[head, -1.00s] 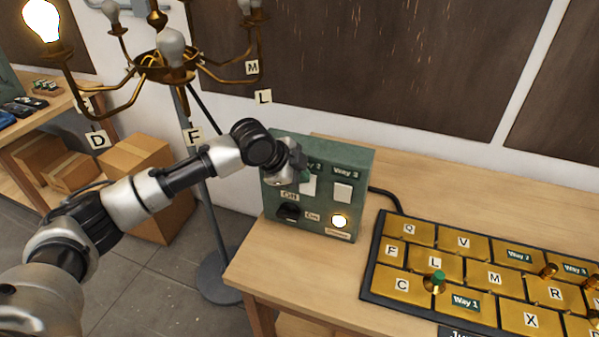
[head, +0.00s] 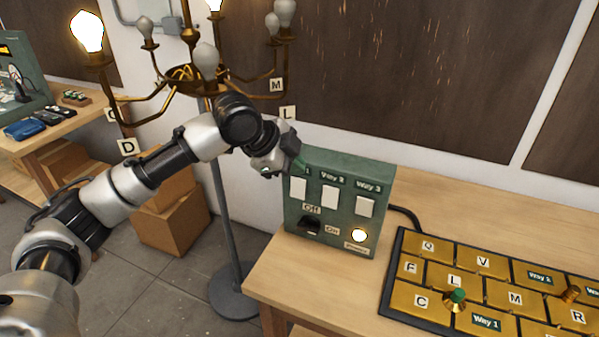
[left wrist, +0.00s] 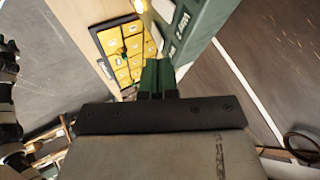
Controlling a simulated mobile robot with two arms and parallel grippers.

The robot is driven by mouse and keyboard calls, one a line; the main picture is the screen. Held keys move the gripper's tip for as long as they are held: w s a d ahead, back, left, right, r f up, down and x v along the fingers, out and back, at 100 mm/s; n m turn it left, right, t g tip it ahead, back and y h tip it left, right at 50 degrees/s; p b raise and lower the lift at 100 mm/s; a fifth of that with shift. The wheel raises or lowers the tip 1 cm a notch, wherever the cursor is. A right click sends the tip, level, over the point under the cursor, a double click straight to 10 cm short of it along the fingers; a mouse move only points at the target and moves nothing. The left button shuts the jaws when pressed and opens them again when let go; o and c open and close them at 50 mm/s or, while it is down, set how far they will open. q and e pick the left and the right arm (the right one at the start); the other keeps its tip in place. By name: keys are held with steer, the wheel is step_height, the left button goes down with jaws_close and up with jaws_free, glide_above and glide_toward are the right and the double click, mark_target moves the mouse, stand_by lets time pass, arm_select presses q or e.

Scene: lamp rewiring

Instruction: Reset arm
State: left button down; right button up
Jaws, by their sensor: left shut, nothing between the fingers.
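My left arm comes in from the left in the head view. Its gripper (head: 297,161) is at the upper left edge of the green switch box (head: 338,248), partly hiding the label above the leftmost switch. In the left wrist view its dark green fingers (left wrist: 157,76) are together with nothing between them, beside the box. I cannot tell whether they touch it. The box has three white switches, a black knob (head: 310,226) between "Off" and "On" labels, and a glowing round lamp (head: 359,235). My right gripper is not in view.
A brass chandelier (head: 185,74) with a lit bulb (head: 88,31) at left hangs behind my left arm. A gold lettered board (head: 437,276) with several pegs lies on the wooden table (head: 283,283). Cardboard boxes (head: 172,222) stand on the floor.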

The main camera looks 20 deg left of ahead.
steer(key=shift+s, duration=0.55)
